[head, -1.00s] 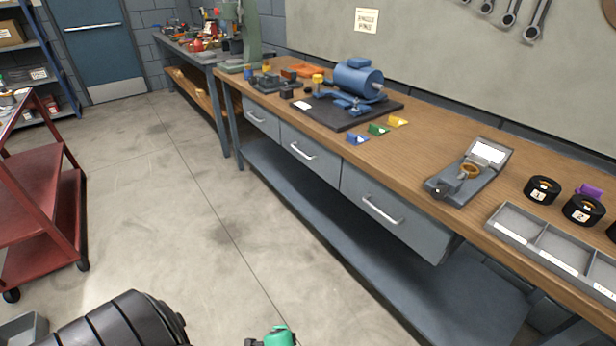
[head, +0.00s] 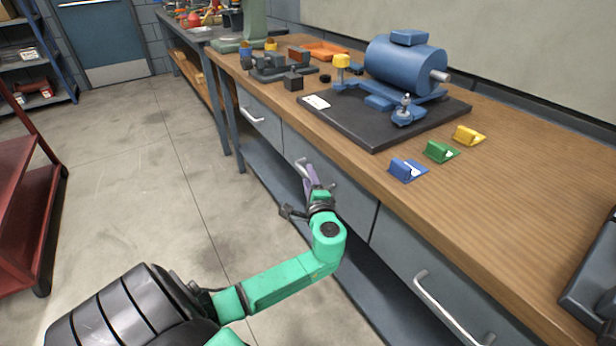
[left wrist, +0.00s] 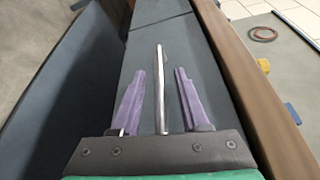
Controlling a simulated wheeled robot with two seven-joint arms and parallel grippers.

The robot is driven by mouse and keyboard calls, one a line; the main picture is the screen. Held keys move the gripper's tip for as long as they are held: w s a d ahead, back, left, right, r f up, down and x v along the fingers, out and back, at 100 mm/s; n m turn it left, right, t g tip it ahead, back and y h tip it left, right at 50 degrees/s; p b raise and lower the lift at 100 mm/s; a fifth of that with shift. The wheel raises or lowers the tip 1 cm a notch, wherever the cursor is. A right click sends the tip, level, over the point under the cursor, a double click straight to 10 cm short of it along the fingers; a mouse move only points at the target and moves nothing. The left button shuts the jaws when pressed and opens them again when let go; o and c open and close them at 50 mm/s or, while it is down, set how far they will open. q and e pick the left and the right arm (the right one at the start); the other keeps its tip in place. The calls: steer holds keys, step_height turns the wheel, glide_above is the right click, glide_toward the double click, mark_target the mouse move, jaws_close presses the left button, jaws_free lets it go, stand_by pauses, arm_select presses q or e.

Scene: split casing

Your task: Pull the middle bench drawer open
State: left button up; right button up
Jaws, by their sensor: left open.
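The middle bench drawer (head: 352,203) has a grey front that sits flush with its neighbours, so it looks closed. Its metal bar handle (left wrist: 160,95) shows clearly in the left wrist view. My left gripper (head: 308,174) is at this drawer's front, with its purple fingers pointing at it and partly covering the handle in the head view. In the left wrist view my left gripper (left wrist: 158,76) is open, with one finger on each side of the handle and a gap on both sides. My right gripper is not in view.
The wooden bench top (head: 520,190) overhangs the drawers. It carries a blue motor on a black mat (head: 440,118) and blue, green and yellow small blocks. Other drawers flank the middle one, and a lower shelf runs beneath. A red cart (head: 25,200) stands left; the floor between is clear.

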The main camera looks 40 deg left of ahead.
arm_select(q)
steer(key=shift+x, duration=0.9)
jaws_close()
steer(key=shift+f, duration=0.1)
stand_by(0.6)
